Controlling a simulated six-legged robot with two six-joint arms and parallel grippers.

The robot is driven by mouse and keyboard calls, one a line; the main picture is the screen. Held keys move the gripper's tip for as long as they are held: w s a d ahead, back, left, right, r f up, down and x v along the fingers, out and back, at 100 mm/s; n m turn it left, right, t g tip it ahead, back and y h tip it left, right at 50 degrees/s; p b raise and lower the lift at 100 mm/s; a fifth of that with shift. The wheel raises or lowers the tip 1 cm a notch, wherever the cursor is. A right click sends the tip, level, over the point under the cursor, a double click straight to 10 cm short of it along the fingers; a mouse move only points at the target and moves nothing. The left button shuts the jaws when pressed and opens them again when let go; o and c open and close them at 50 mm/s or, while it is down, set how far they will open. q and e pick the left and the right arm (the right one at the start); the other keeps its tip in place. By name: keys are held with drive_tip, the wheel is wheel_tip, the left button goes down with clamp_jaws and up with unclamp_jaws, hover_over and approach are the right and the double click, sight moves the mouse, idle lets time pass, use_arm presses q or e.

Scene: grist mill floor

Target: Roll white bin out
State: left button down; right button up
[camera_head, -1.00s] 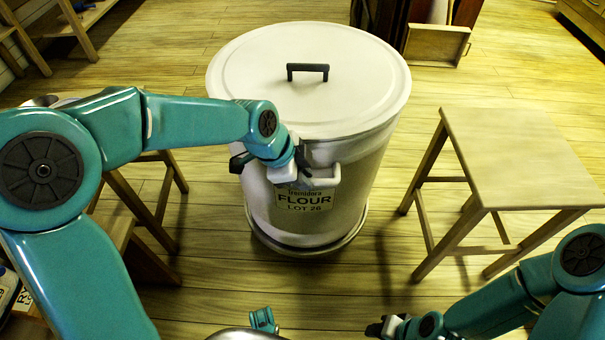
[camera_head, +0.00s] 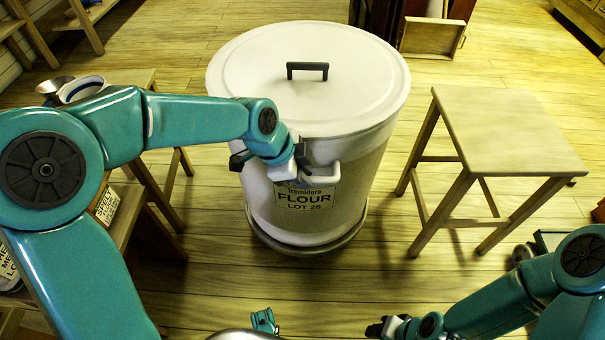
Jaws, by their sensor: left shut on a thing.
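The white bin (camera_head: 260,72) is a large round drum in the middle of the view. It has a flat lid with a black handle (camera_head: 307,67) and stands upright on a round base (camera_head: 306,246). Its front label (camera_head: 307,198) reads FLOUR LOT 26. My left gripper (camera_head: 296,168) is shut on the white side handle (camera_head: 322,179) at the bin's front; the fingers partly hide the grip. My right gripper (camera_head: 378,328) is low at the bottom right, away from the bin, and its jaw gap is not clear.
A wooden stool (camera_head: 503,125) stands right of the bin with floor between. A wooden table (camera_head: 118,208) with bowls (camera_head: 80,88) is close on the left, behind my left arm. A wooden crate (camera_head: 431,39) lies behind.

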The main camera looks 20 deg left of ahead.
use_arm(q)
drive_tip(key=shift+s+r, duration=0.1)
drive_tip(key=shift+s, duration=0.1)
drive_tip(key=shift+w, duration=0.1)
drive_tip(key=c, duration=1.1)
unclamp_jaws()
drive_tip(key=shift+w, duration=0.15)
drive_tip(key=shift+o, duration=0.2)
drive_tip(key=shift+a+r, duration=0.15)
drive_tip(key=shift+r, duration=0.15)
drive_tip(key=p+v, duration=0.5)
drive_tip(key=v, duration=1)
drive_tip(key=shift+s+r, duration=0.25)
drive_tip(key=shift+r, duration=0.05)
